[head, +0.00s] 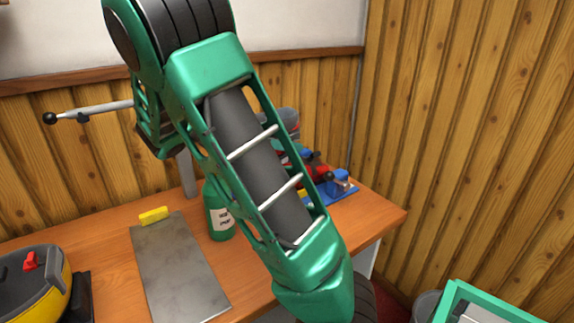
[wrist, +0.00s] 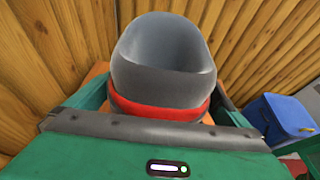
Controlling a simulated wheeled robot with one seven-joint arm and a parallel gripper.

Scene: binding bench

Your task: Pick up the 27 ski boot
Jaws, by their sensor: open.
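A ski boot (wrist: 165,60) with a grey cuff and a red band below fills the middle of the wrist view. No number is readable on it. In the head view a grey and red boot (head: 289,122) shows partly behind my arm at the back of the bench, and most of it is hidden. My gripper (wrist: 163,105) is open, with a green finger on each side of the boot in the wrist view. I cannot tell whether the fingers touch it. The gripper itself is not visible in the head view.
The wooden bench (head: 105,262) carries a grey metal plate (head: 178,265), a yellow block (head: 153,215), a green bottle (head: 219,212), a blue clamp-like tool (head: 338,186) and a yellow and dark item (head: 40,285). Wood-panelled walls stand close behind and right. A blue box (wrist: 282,117) shows at right.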

